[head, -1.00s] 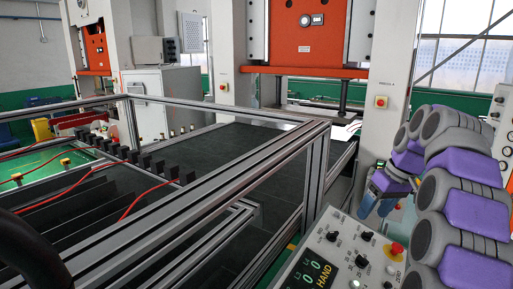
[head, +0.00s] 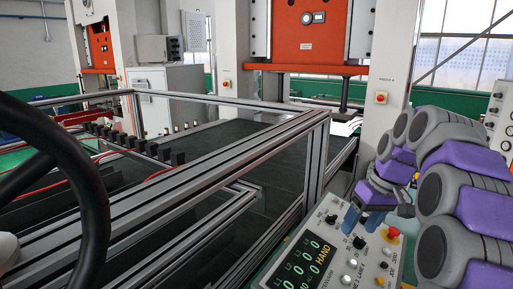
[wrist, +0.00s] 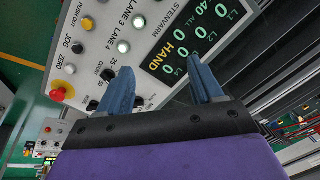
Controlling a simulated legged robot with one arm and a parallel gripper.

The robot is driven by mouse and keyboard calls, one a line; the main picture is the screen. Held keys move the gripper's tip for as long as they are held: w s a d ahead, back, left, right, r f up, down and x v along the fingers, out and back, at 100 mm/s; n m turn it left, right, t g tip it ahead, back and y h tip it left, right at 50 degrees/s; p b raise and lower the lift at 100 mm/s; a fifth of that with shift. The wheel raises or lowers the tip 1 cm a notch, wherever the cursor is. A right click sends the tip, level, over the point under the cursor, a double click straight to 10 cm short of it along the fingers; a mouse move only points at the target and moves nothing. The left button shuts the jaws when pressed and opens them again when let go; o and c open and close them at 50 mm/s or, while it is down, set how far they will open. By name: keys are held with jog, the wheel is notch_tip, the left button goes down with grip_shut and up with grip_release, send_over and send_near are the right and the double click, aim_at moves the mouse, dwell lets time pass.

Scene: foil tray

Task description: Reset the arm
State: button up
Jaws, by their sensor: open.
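My gripper (head: 372,208) is at the end of my purple and grey arm, right of centre in the head view. Its blue fingers are over the upper part of a light grey control panel (head: 322,239). In the wrist view my gripper (wrist: 160,78) has its two blue fingers spread apart with nothing between them. The panel (wrist: 98,55) lies beyond the fingers, with knobs, lit white buttons, a red mushroom button (wrist: 58,95) and a green digit display (wrist: 190,38) marked HAND. Whether a finger touches a knob, I cannot tell.
An aluminium-profile frame (head: 225,165) surrounds a dark bed left of the panel. A black wheel-like ring (head: 92,200) fills the left edge. An orange press (head: 307,35) stands behind, with a red stop button (head: 380,97) on its column.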

jog(key=s+a+f+m+g+h+b, duration=0.1)
jog(key=s+a+f+b, duration=0.35)
jog(key=s+f, duration=0.3)
jog(key=s+a+f+g+b, duration=0.1)
jog(key=s+a+f+b, duration=0.2)
jog(key=s+a+f, duration=0.45)
jog(key=s+f+m+h+b, duration=0.1)
jog(key=s+f+b, duration=0.1)
jog(key=s+f, duration=0.5)
jog(key=s+d+f+m+b, duration=0.1)
jog(key=s+f+b, duration=0.2)
jog(key=s+f, duration=0.4)
jog(key=s, duration=0.6)
jog(key=shift+s+f+g+h, duration=0.15)
jog(key=shift+s+g+h, duration=0.05)
jog(key=shift+g+h, duration=0.2)
jog(key=shift+d, duration=0.15)
